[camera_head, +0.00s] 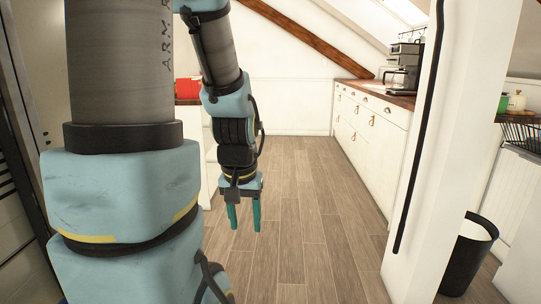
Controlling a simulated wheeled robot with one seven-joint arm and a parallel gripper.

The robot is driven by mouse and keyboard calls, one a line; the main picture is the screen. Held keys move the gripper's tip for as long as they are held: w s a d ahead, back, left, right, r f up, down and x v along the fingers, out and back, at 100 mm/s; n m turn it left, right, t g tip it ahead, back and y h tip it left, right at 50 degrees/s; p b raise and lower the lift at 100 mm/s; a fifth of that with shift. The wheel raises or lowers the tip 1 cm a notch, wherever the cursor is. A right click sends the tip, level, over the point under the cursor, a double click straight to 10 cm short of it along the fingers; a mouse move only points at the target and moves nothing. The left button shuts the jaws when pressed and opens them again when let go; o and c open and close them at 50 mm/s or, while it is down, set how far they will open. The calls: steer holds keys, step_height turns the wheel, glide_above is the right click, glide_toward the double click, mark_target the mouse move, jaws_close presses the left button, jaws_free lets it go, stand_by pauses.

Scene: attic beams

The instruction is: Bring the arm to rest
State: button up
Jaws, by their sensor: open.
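My gripper (244,216) hangs at the end of my arm, just left of the picture's middle, with its two teal fingers pointing down. The fingers are apart, with nothing between them. It is above the wooden floor (306,205), in front of a white cabinet's edge. My arm's thick upper links fill the left of the view and hide what is behind them.
White drawers (368,123) with a wooden top line the right, with a coffee machine (404,67) on it. A white post (447,130) stands nearer, beside a black bin (470,257). A red object (187,88) sits on a counter behind my arm. The middle floor is clear.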

step_height(320, 180, up, 14)
steer(key=a+p, duration=0.1)
steer(key=p, duration=1.3)
steer(key=shift+s+a, duration=0.15)
steer(key=shift+s, duration=0.25)
